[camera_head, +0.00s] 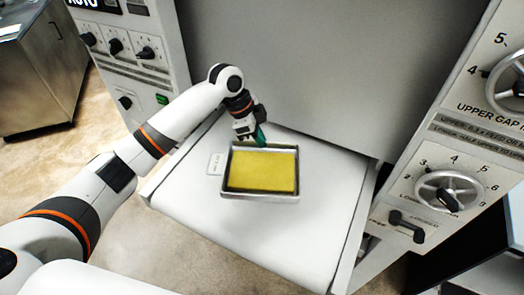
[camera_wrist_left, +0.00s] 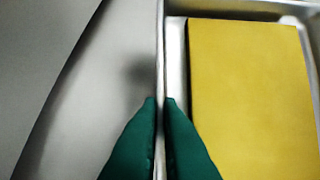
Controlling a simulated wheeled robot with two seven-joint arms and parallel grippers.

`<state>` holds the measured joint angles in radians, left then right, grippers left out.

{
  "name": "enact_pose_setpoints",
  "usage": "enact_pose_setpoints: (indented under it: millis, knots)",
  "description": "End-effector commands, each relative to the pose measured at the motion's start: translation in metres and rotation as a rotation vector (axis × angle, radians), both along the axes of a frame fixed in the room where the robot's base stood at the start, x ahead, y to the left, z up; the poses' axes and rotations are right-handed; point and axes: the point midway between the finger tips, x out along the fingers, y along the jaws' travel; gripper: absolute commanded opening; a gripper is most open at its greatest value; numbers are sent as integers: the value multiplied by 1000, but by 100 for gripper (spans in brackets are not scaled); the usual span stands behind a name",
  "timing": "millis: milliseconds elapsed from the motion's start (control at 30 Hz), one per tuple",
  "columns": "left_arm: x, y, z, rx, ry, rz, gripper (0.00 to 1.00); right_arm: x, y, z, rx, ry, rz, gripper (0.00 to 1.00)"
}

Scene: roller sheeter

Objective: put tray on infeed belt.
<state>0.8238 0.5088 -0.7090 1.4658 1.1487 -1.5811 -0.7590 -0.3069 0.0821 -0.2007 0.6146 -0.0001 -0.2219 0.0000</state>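The metal tray (camera_head: 262,197) holds a flat yellow slab (camera_head: 262,170) and is over the white infeed belt (camera_head: 328,200), near its middle. It looks level and seems to rest on the belt, though any small gap beneath is hard to tell. My right gripper is out of view.
A small white label (camera_head: 216,163) lies beside the tray on the left. A control panel with knobs (camera_head: 115,45) stands at left, and one with handwheels (camera_head: 448,190) at right. A grey panel (camera_head: 320,70) rises behind the belt. The belt's front is clear.

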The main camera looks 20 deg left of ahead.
Motion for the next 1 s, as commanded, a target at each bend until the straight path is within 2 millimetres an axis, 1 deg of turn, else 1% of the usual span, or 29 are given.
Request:
enact_pose_setpoints:
  millis: [33,67,167,267,400,500,633,733,800,900,1000]
  knots:
    - [0,0,-4,0,2,1,0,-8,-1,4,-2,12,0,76]
    - [0,0,-8,-1,1,2,0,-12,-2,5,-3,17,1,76]
    - [1,0,-15,-2,-2,2,0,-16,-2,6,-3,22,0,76]
    - [1,0,-22,-2,-1,1,0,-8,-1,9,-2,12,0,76]
    - [0,-1,-41,-1,1,1,0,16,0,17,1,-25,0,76]
    - [0,0,-52,-1,-1,1,0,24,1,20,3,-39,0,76]
    - [1,0,-53,-1,-4,1,0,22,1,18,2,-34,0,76]
    - [1,0,-53,-1,-3,1,0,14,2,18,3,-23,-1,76]
    - [1,0,-54,1,-3,1,13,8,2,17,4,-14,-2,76]
    - [1,0,-54,1,-3,1,27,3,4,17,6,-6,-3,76]
    - [1,0,-54,1,-3,1,27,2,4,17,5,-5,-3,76]
